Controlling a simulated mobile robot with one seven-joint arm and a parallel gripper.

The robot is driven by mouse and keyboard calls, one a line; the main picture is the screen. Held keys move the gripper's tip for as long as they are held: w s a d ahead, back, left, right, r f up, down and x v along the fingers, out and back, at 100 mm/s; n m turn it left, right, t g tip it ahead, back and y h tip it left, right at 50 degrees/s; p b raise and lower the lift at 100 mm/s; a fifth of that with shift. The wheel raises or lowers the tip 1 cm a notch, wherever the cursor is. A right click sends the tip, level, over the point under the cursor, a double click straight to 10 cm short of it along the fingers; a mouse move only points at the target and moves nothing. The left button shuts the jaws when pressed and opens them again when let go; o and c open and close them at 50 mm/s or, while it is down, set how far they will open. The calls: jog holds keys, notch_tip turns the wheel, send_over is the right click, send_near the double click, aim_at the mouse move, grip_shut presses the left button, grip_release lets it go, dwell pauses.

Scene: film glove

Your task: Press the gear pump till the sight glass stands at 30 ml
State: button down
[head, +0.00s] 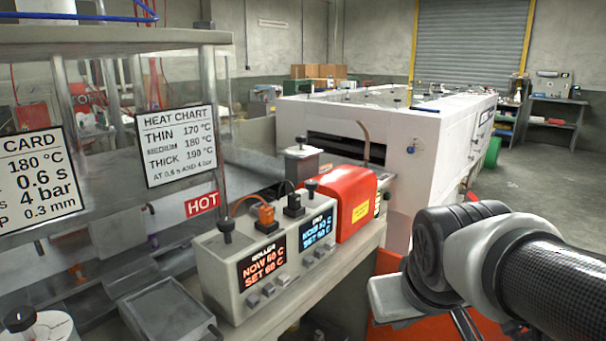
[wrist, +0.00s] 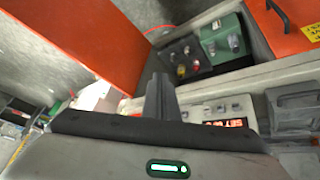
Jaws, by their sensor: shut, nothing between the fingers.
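I cannot make out for sure which part is the gear pump, and no sight glass with a readable ml scale shows. My gripper shows at the lower right of the head view, in front of the bench and apart from it. In the wrist view its dark fingers (wrist: 160,96) are together with nothing between them. A grey control box (head: 222,268) stands on the bench, with an orange display reading NOW 60 C, SET 60 C under ROLLER. A blue display (head: 318,228) is beside it, its small text hard to read. A grey box with a black knob (head: 301,142) stands behind.
A red housing (head: 352,190) stands right of the control box. A grey tray (head: 166,308) lies at the front left. A HOT sign (head: 202,204) and heat chart (head: 178,146) hang left. A white machine (head: 400,130) stands behind. A green unit (wrist: 225,40) shows in the wrist view.

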jog(key=s+a+r+m, duration=0.1)
jog(key=s+r, duration=0.1)
jog(key=s, duration=0.5)
notch_tip(320, 180, up, 22)
jog(key=p, duration=2.2)
jog(key=shift+w+f+y, duration=0.15)
jog(key=shift+w+y, duration=0.25)
